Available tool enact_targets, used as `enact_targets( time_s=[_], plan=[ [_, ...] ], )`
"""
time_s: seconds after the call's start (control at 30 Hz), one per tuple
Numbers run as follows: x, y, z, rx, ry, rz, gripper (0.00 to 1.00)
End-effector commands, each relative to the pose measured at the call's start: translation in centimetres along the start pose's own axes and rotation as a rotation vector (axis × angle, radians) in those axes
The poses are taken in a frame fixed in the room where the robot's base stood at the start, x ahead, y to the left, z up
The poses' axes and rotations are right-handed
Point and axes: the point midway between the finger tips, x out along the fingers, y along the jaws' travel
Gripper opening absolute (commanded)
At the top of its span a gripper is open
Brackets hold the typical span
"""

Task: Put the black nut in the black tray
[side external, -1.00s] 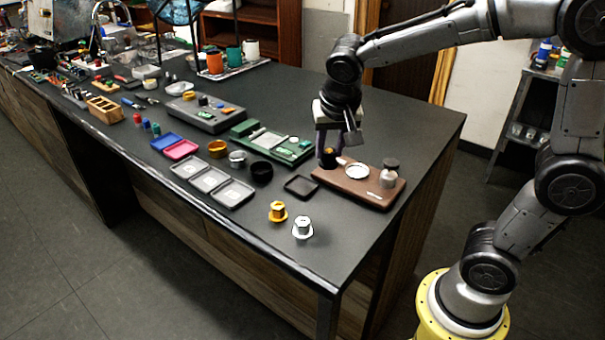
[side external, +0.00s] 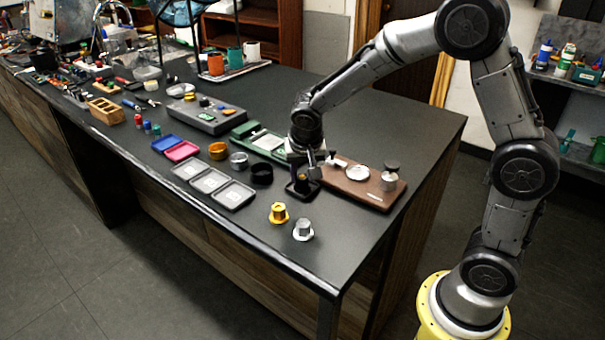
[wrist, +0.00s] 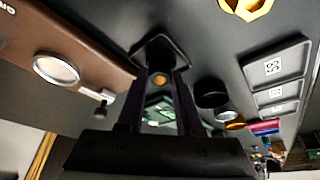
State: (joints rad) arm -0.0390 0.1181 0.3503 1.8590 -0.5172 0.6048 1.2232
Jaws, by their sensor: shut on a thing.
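My gripper (side external: 302,178) is over the small black tray (side external: 291,194), just left of the brown base. In the wrist view, my gripper (wrist: 162,74) has its two dark fingers closed around the black nut (wrist: 160,90), which shows a yellowish spot. The nut is dark against dark fingers, so its outline is hard to make out. The black tray (wrist: 153,43) shows just beyond the fingertips. I cannot tell whether the nut touches the tray floor.
The brown base (side external: 362,190) carries a silver ring (side external: 357,172) and a grey knobbed part (side external: 389,180). A black ring (side external: 261,173) stands left of the tray. A yellow nut (side external: 279,213) and a silver nut (side external: 303,230) stand in front. A green unit (side external: 268,142) lies behind.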

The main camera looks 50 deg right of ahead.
Motion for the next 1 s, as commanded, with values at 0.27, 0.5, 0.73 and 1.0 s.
enact_targets(
  time_s=[0.27,0.5,0.73,1.0],
  plan=[
    [0.1,0.0,0.1,0.000,0.001,0.000,0.00],
    [0.2,0.0,0.1,0.000,0.001,0.000,0.65],
    [0.2,0.0,0.1,0.000,0.000,0.000,0.65],
    [-2.2,-0.1,-0.1,0.000,0.004,-0.004,0.65]
  ],
)
